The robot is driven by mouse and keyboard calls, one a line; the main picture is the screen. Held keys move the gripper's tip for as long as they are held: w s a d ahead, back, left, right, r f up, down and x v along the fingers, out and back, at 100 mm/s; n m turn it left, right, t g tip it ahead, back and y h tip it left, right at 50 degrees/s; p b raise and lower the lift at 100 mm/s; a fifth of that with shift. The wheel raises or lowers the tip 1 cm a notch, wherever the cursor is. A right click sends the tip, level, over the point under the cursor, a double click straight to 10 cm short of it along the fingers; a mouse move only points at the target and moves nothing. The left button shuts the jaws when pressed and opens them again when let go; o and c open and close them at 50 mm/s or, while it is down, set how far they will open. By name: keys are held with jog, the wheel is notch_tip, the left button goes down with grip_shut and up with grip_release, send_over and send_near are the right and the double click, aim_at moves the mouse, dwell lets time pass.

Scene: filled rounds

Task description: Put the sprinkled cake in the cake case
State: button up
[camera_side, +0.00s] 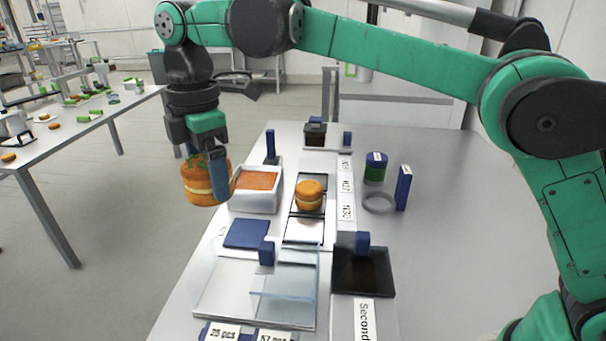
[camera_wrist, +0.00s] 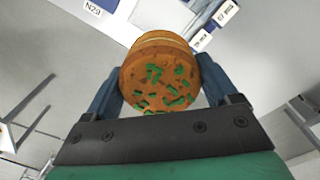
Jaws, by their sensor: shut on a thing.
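The sprinkled cake (camera_side: 193,184) is a round golden-brown layered cake with a pale filling and green sprinkles on top. My gripper (camera_side: 208,188) is shut on it by its sides, off the table's left edge at the height of the white bin. In the wrist view the cake's sprinkled face (camera_wrist: 158,85) shows between the two blue fingers of my gripper (camera_wrist: 160,78). A clear-walled case (camera_side: 285,284), which looks like the cake case, stands at the front of the table, right of and nearer than the cake. It looks empty.
A plain filled cake (camera_side: 310,194) sits on a dark-and-white strip. A white bin (camera_side: 255,203) with orange contents is left of it. A blue pad (camera_side: 247,234) lies behind the clear case, and a dark tray (camera_side: 363,280) is right. The table's right side is mostly bare.

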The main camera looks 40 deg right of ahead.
aim_at(233, 285)
notch_tip(233, 285, down, 18)
jog(key=shift+d+f, duration=0.1)
jog(key=shift+f, duration=0.15)
dwell(0.3)
jog(key=o, duration=0.6)
jog(key=shift+f, duration=0.15)
jog(key=shift+c, duration=0.2)
notch_tip(233, 285, up, 11)
jog(key=s+d+r+m+t, duration=0.2)
jog(key=d+r+m, duration=0.3)
jog(key=d, duration=0.2)
jog(key=s+d+f+m+t, duration=0.1)
jog(key=s+d+m, duration=0.2)
jog(key=m, duration=0.1)
jog(key=s+d+f+m+t, duration=0.1)
jog(key=s+d+m+t, duration=0.1)
jog(key=s+d+m, duration=0.2)
jog(key=s+d+f+m+t, duration=0.1)
jog(key=s+d+m+t, duration=0.1)
jog(key=s+d+m, duration=0.1)
jog(key=shift+s+d+f+m, duration=0.15)
jog(key=shift+d+f+m, duration=0.25)
jog(key=shift+d+m, duration=0.5)
